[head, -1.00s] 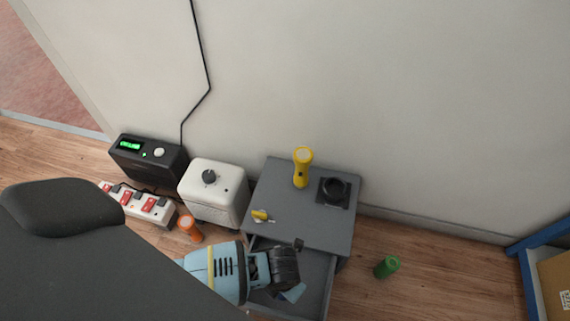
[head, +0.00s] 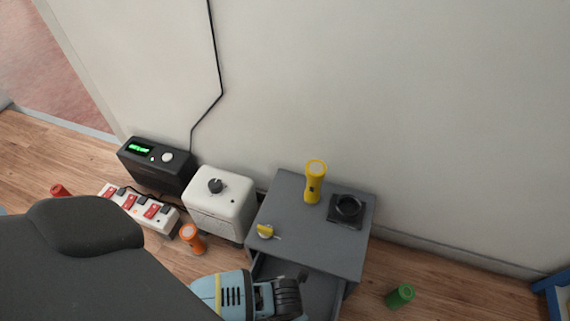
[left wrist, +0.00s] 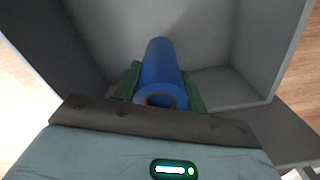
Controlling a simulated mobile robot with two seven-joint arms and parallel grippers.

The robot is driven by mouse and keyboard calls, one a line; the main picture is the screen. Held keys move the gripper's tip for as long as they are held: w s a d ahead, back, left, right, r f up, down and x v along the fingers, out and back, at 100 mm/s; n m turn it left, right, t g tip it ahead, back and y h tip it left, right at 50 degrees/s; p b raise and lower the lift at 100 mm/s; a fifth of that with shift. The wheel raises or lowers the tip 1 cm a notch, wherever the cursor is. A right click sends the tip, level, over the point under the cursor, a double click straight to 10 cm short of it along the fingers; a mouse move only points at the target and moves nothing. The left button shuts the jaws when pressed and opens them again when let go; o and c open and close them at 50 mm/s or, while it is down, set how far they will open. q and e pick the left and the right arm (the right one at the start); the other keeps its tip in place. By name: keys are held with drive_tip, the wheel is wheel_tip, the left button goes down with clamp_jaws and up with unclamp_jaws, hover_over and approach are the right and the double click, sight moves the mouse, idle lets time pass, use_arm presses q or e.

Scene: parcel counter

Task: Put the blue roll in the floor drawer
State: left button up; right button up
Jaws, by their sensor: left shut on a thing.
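The blue roll (left wrist: 160,72) is between the green fingers of my left gripper (left wrist: 160,85) in the left wrist view. The gripper is shut on it. The roll is over or inside the open grey floor drawer (left wrist: 215,35); I cannot tell whether it touches the drawer's bottom. In the head view the drawer (head: 325,292) is pulled out of a low grey cabinet (head: 290,225). My left gripper's wrist covers part of the drawer, and the roll is hidden there. My right gripper is not in view.
On the cabinet stand a yellow flashlight (head: 314,183), a black square holder (head: 347,209) and a small yellow item (head: 266,231). A white box (head: 219,205), a power strip (head: 140,210) and an orange flashlight (head: 192,239) are left. A green roll (head: 400,296) lies right on the floor.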

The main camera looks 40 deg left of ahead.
use_arm(q)
drive_tip(key=shift+f, duration=0.15)
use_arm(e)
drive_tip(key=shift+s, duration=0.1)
use_arm(q)
drive_tip(key=o, duration=1)
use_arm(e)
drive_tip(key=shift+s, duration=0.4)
use_arm(q)
drive_tip(key=shift+o, duration=0.2)
wheel_tip(320, 180, up, 11)
drive_tip(key=p, duration=0.6)
drive_tip(key=shift+r, duration=0.65)
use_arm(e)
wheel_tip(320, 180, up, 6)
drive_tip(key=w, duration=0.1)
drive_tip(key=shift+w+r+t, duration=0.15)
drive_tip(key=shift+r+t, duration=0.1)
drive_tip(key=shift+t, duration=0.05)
